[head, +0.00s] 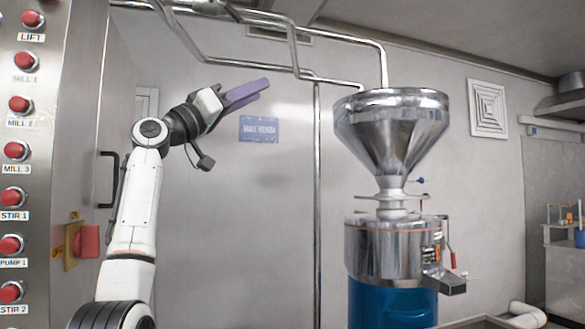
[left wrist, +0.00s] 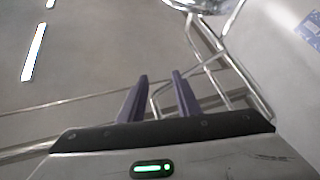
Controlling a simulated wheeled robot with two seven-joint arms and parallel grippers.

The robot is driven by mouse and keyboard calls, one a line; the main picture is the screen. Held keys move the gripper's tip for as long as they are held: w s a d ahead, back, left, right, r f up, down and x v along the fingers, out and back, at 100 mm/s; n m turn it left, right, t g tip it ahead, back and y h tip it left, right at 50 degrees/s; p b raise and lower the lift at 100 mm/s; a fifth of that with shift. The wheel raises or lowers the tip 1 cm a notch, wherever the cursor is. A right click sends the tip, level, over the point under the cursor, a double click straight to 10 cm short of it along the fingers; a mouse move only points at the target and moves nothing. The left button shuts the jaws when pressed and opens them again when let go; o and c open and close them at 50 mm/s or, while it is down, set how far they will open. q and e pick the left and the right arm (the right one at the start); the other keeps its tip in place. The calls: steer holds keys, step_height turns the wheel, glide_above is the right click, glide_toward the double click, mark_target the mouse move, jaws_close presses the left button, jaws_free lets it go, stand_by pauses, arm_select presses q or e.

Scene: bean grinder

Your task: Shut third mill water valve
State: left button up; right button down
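A steel mill (head: 385,245) with a wide funnel hopper (head: 392,125) and a blue base stands right of centre. A thin pipe runs down to its hopper. A small blue handle (head: 421,181) sticks out beside the hopper's neck, and a red lever (head: 451,254) hangs at the mill's right side. I cannot tell which of these is the water valve, or whether this is the third mill. My left gripper (head: 264,84) is raised left of the hopper, apart from it, with purple fingers. In the left wrist view its fingers (left wrist: 160,76) stand apart with nothing between them. My right gripper is not in view.
A steel panel with several red buttons (head: 16,151) and a red rotary switch (head: 87,241) stands at the left. Steel pipes (head: 292,45) run overhead, and one vertical pipe (head: 317,200) stands between my arm and the mill. A blue sign (head: 259,129) hangs on the wall.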

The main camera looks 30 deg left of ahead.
arm_select(q)
steer(key=w+d+f+g+y, duration=0.1)
steer(key=w+d+f, duration=0.1)
steer(key=w+f, duration=0.3)
steer(key=w+d+f+g+y, duration=0.1)
steer(key=w+f, duration=0.4)
steer(key=f, duration=0.5)
steer(key=shift+w+d+f+g+p, duration=0.15)
steer(key=shift+d+f+g+p, duration=0.2)
steer(key=shift+d+f, duration=0.1)
